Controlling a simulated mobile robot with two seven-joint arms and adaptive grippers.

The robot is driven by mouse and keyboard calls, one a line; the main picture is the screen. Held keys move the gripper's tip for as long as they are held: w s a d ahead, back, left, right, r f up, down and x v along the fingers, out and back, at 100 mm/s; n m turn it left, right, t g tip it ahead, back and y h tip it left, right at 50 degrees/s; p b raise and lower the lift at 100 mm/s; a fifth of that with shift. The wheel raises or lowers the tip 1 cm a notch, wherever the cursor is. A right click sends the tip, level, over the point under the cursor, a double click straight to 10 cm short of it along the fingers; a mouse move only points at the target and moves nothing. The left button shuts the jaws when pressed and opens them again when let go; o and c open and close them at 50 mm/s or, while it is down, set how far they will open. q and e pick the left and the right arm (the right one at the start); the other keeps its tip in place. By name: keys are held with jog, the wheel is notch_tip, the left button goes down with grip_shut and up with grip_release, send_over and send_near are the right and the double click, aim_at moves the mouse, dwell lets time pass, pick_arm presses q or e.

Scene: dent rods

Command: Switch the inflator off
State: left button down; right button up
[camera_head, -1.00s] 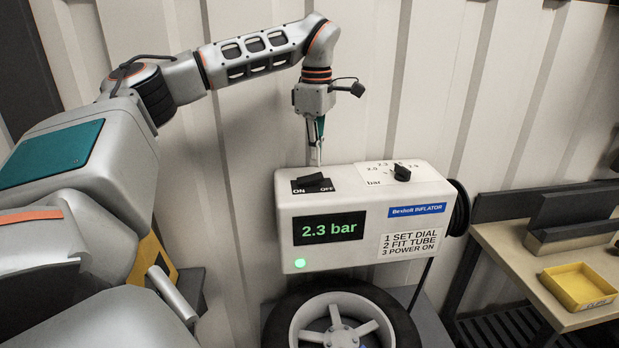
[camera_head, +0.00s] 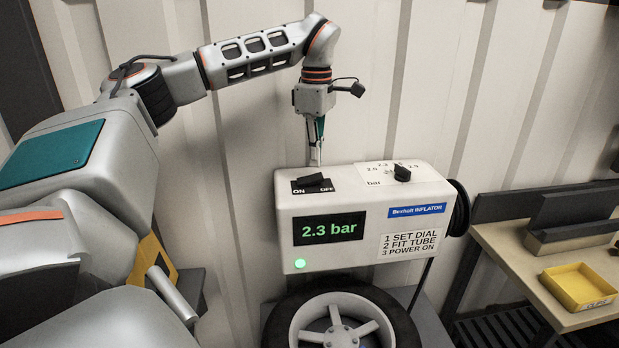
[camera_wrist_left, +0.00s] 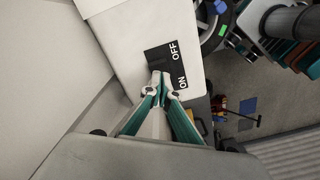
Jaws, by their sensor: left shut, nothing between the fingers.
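The white inflator (camera_head: 340,205) stands above a tyre. Its black power switch (camera_head: 314,181) is on top at the left, between the labels ON at left and OFF at right. The display (camera_head: 328,229) reads 2.3 bar and a green light (camera_head: 300,263) is lit. My left gripper (camera_head: 316,163) is shut and empty, pointing down at the switch's back edge. In the left wrist view its fingertips (camera_wrist_left: 160,78) overlap the switch plate (camera_wrist_left: 170,58) near the ON side. I cannot tell whether they touch it. My right gripper is out of view.
A dial (camera_head: 402,173) sits on the inflator's top at the right, with a coiled black hose (camera_head: 459,208) on its side. The tyre (camera_head: 342,318) is below. A bench with a yellow tray (camera_head: 579,287) stands at the right. A ribbed wall is close behind.

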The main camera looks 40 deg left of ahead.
aim_at(315, 177)
pick_arm(q)
jog(key=shift+f, duration=1.75)
dwell(1.0)
jog(key=shift+r, duration=3.55)
